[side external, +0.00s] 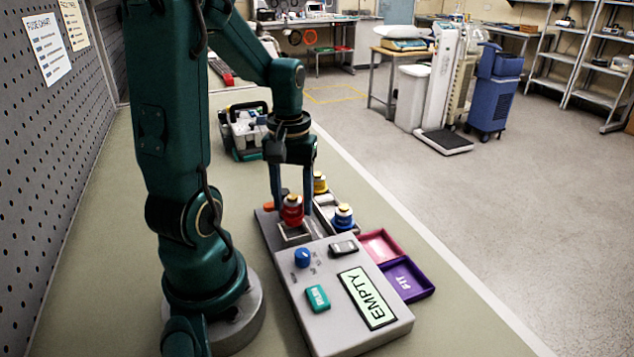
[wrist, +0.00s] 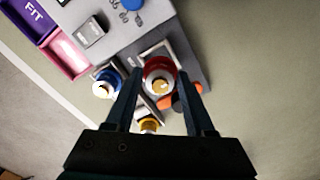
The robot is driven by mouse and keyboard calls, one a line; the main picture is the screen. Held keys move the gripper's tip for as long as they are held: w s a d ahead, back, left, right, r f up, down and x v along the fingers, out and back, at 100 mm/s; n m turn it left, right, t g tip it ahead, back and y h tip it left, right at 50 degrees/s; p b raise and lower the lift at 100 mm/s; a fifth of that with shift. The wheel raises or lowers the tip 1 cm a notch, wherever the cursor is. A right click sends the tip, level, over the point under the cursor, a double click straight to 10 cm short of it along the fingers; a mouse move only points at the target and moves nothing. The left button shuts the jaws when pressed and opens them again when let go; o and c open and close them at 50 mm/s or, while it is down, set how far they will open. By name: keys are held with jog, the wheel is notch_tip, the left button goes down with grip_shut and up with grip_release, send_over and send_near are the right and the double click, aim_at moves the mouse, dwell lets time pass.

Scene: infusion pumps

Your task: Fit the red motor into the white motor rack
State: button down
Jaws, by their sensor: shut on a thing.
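The red motor (side external: 291,213), with a gold top, is between the fingers of my gripper (side external: 291,208), which is shut on it. In the wrist view the red motor (wrist: 160,70) shows between both fingertips. It appears upright at a pale square socket (side external: 296,238) on the grey tester; whether it touches the socket is unclear. A pale-edged rack (side external: 325,203), seemingly the motor rack, lies just to the right. It holds a blue motor (side external: 343,216) and a yellow motor (side external: 319,184). My finger partly hides the rack.
The grey tester (side external: 400,328) has an "EMPTY" display, a blue knob (side external: 302,258) and a teal button (side external: 317,298). Pink (side external: 380,246) and purple (side external: 406,279) trays lie to its right. An orange part (side external: 268,206) is close to my gripper. A toolbox (side external: 243,130) stands behind.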

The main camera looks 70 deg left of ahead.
aim_at(293, 196)
notch_tip(293, 196, up, 6)
jog(key=shift+r, duration=0.1)
jog(key=shift+w+a+f, duration=0.8)
jog(key=shift+w+f, duration=0.5)
jog(key=shift+w, duration=0.3)
jog(key=shift+w+a+f, duration=0.85)
jog(key=shift+w+f, duration=0.45)
jog(key=shift+w, duration=0.25)
jog(key=shift+w+a+f, duration=0.8)
jog(key=shift+w+f, duration=0.5)
jog(key=shift+w, duration=0.3)
jog(key=shift+f, duration=1.05)
jog(key=c, duration=0.6)
grip_release()
jog(key=shift+r, duration=0.15)
